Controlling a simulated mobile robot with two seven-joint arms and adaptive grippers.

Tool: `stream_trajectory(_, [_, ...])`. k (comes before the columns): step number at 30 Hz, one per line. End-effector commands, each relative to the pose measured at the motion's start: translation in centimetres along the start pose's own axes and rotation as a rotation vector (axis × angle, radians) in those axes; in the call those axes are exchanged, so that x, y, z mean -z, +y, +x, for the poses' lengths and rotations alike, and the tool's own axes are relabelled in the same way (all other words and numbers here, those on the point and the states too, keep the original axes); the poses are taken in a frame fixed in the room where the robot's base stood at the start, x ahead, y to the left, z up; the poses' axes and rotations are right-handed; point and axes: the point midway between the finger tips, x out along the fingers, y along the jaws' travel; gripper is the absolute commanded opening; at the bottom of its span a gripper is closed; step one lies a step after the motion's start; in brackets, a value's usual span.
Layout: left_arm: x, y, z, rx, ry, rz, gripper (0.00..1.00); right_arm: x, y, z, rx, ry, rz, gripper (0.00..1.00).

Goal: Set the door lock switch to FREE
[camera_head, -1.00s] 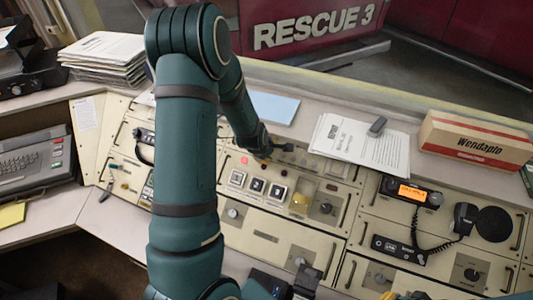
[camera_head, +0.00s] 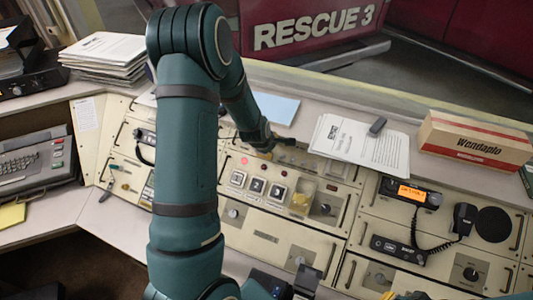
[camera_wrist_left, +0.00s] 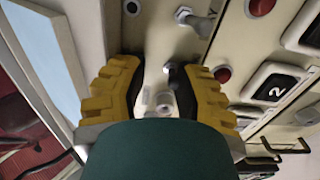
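My left gripper (camera_head: 268,150) reaches down onto the upper row of the console panel (camera_head: 262,222). In the left wrist view the gripper (camera_wrist_left: 160,92) has its two yellow fingers apart. A small metal toggle switch (camera_wrist_left: 165,100) lies between them in the picture; I see no clear contact. Another metal toggle (camera_wrist_left: 190,18) stands farther up, beyond the fingertips. No label is readable, so I cannot tell which toggle is the door lock switch. Of my right gripper, only unclear yellow and grey parts (camera_head: 390,296) show at the bottom edge of the head view.
Red round lights (camera_wrist_left: 223,74) and square numbered buttons (camera_wrist_left: 270,87) sit beside the gripper. A clear guard over a yellow button (camera_head: 301,199) stands to the right. Papers (camera_head: 358,143), a radio (camera_head: 410,191) with a handset, and a box (camera_head: 474,140) are farther right.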

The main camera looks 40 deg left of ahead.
Motion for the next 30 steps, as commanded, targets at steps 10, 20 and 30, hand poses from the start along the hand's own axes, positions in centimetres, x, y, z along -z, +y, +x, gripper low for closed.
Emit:
stream_trajectory(10, [0.0, 0.4, -0.1, -0.006, 0.001, 0.000, 0.25, 0.0, 0.0, -0.1, 0.000, 0.000, 0.000, 0.00])
stream_trajectory(20, [0.0, 0.5, -2.3, -0.005, 0.000, 0.000, 0.25, 0.2, -0.4, -1.1, 0.000, 0.000, 0.000, 0.00])
stream_trajectory(30, [0.0, 0.4, -4.7, -0.004, 0.000, 0.000, 0.25, 0.3, -0.9, -2.3, 0.000, 0.000, 0.000, 0.00])
